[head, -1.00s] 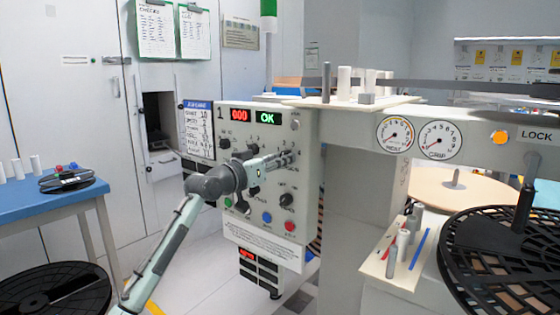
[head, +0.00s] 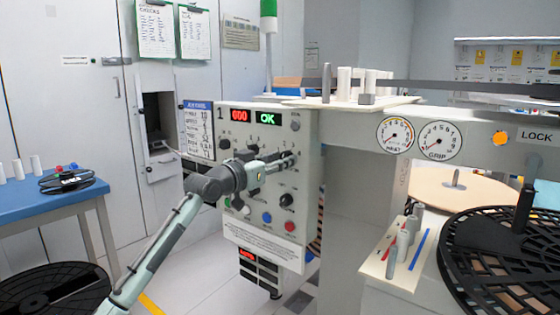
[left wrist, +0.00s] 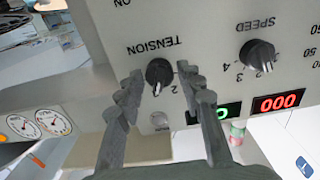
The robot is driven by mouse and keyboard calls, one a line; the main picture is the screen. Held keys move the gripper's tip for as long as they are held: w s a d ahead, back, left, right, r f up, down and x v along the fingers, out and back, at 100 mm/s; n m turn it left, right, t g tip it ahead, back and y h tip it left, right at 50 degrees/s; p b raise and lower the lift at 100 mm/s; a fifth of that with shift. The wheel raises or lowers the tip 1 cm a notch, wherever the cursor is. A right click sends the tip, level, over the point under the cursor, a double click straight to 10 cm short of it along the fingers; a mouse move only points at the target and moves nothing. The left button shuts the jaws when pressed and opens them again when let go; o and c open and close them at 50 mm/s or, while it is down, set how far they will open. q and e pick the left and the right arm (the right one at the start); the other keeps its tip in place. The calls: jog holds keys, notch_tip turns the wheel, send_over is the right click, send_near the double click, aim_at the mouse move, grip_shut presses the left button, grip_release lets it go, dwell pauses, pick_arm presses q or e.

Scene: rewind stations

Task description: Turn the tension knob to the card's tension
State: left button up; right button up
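The dark tension knob (left wrist: 160,74) with its white pointer line sits on the grey panel under the upside-down word TENSION in the left wrist view. My left gripper (left wrist: 161,70) is open, with one finger on each side of the knob and small gaps visible. In the head view my left gripper (head: 288,157) reaches the upper right of the control panel (head: 262,210) and hides the knob. The card (head: 199,130) with a blue header hangs at the panel's left edge; its writing is too small to read. My right gripper is not in view.
The speed knob (left wrist: 257,55) is beside the tension knob. A red display (head: 240,116) reads 000 and a green display (head: 267,118) reads OK. Other knobs and coloured buttons lie below my left gripper. Two dials (head: 437,140) are on the beam to the right.

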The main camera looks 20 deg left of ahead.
pick_arm(q)
jog(key=shift+o, duration=0.7)
jog(key=v, duration=1.2)
